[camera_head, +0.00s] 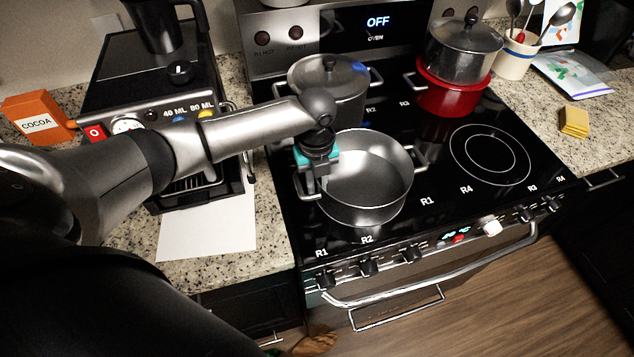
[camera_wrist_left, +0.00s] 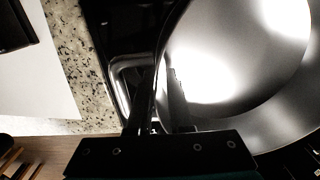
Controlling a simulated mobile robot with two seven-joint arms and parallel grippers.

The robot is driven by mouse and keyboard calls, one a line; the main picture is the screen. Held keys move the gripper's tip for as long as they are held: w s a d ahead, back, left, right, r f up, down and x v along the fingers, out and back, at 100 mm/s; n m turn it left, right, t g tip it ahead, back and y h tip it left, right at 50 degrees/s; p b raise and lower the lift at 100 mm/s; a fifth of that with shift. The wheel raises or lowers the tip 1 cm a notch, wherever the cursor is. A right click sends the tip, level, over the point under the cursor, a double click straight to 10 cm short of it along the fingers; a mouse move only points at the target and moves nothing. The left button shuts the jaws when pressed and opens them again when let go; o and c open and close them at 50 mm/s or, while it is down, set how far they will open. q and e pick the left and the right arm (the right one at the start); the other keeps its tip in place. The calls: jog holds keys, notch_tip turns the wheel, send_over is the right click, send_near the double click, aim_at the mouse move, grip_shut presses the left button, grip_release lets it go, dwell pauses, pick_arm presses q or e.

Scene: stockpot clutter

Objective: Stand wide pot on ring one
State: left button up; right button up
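The wide pot (camera_head: 372,178) is a shallow, open steel pan with two loop handles, at the front left of the black glass cooktop. It looks empty and roughly level; whether its base touches the glass cannot be told. My left gripper (camera_head: 309,187) reaches down at the pot's left side. In the left wrist view the fingers (camera_wrist_left: 162,95) are close together with the wall of the pot (camera_wrist_left: 215,75) between them, beside the handle (camera_wrist_left: 122,72). The ring under the pot is hidden. My right gripper is out of view.
A lidded grey pot (camera_head: 330,88) stands close behind. A steel lidded pot (camera_head: 462,50) sits on a red pot (camera_head: 450,97) at the back right. The front right ring (camera_head: 490,155) is bare. A coffee machine (camera_head: 150,85) stands left, with white paper (camera_head: 210,228) before it.

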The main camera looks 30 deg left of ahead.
pick_arm(q)
jog(key=o, duration=0.3)
notch_tip(320, 180, up, 12)
jog(key=shift+r+p, duration=0.2)
jog(key=shift+p, duration=0.4)
jog(key=shift+s, duration=0.1)
dwell(0.3)
